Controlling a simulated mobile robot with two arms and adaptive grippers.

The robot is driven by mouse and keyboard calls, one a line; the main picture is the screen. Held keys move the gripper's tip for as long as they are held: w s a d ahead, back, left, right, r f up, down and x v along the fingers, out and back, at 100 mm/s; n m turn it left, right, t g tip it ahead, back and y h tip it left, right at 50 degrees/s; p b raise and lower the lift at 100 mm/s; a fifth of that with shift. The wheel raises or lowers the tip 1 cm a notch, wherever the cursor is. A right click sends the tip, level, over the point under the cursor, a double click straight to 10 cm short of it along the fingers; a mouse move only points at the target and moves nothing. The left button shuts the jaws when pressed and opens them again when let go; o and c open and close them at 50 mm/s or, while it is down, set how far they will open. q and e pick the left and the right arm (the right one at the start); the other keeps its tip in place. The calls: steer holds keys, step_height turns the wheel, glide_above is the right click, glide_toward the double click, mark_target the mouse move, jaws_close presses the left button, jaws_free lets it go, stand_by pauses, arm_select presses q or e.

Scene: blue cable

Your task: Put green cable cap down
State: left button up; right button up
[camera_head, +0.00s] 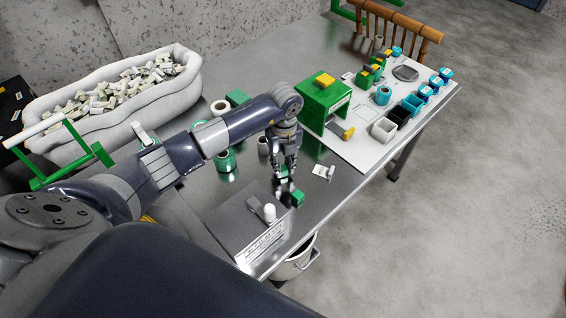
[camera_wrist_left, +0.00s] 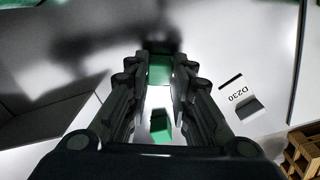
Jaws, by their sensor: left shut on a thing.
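My left gripper (camera_head: 284,184) points down just above the metal table, near its front edge. In the left wrist view its two fingers (camera_wrist_left: 160,72) are closed on a green cable cap (camera_wrist_left: 158,70) at their tips. Whether the cap touches the table cannot be told. A second green block (camera_head: 298,198) shows on the table just in front of the gripper. A green piece also shows between the fingers, lower in the left wrist view (camera_wrist_left: 160,128). My right gripper is not in view.
A grey board (camera_head: 240,222) with a white cylinder (camera_head: 269,212) lies beside the gripper. A white D230 label (camera_head: 323,172) lies to the right. Green spools stand behind. A white mat (camera_head: 372,152) with boxes is farther right, and a bin of cards (camera_head: 110,125) at left.

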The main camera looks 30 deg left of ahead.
mark_target(284, 168)
arm_select(q)
steer(key=o, duration=1)
steer(key=shift+f, duration=0.15)
step_height(284, 168, up, 12)
steer(key=shift+d+r+b, duration=0.1)
steer(key=shift+r+b, duration=0.1)
steer(key=shift+b, duration=0.25)
